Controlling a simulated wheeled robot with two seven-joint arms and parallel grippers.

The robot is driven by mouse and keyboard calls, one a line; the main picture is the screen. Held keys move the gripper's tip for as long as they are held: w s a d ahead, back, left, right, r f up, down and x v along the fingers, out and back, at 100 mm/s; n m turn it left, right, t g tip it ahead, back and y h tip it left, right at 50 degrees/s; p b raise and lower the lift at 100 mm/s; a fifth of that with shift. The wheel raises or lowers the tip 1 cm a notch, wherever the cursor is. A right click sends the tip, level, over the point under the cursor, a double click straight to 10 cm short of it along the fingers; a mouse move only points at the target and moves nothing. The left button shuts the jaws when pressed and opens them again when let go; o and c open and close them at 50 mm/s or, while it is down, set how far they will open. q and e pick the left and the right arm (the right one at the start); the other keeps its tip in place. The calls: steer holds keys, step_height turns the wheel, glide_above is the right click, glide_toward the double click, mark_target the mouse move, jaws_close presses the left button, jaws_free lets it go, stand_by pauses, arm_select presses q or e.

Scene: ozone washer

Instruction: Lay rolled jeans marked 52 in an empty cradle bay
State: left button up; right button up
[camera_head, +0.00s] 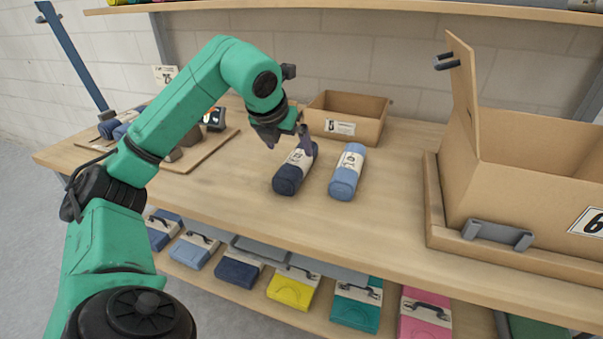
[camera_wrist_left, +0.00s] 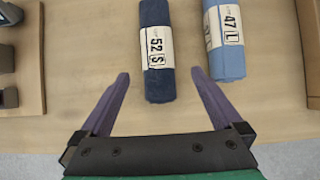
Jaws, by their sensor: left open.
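The dark blue rolled jeans (camera_head: 287,182) lie on the wooden table, wrapped with a pale label; in the left wrist view the roll (camera_wrist_left: 157,85) reads 52 S. My left gripper (camera_head: 288,135) is open above and near this roll, and in the wrist view its two purple fingers (camera_wrist_left: 158,85) stand to either side of the roll's near end, without visibly gripping it. A light blue roll (camera_head: 344,183) lies just right of it, and its label reads 47 L in the wrist view (camera_wrist_left: 226,60). The cradle at the left (camera_head: 178,163) is largely hidden behind my arm. My right gripper is out of view.
A small open cardboard box (camera_head: 345,107) stands at the back. A large open box (camera_head: 530,160) marked 6 fills the right side in a wooden tray (camera_head: 433,215). Folded garments (camera_head: 291,288) sit on a lower shelf.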

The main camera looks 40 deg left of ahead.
mark_target(295, 159)
arm_select(q)
steer(key=x, duration=0.3)
steer(key=a+x, duration=0.1)
steer(key=x, duration=0.3)
steer(key=shift+r, duration=0.15)
steer(key=shift+w+d+f, duration=0.1)
steer(key=shift+w+f, duration=0.1)
steer(key=p+x, duration=0.1)
steer(key=x, duration=0.3)
steer(key=shift+w+f, duration=0.3)
steer(key=shift+s+r, duration=0.15)
steer(key=c, duration=0.7)
jaws_close()
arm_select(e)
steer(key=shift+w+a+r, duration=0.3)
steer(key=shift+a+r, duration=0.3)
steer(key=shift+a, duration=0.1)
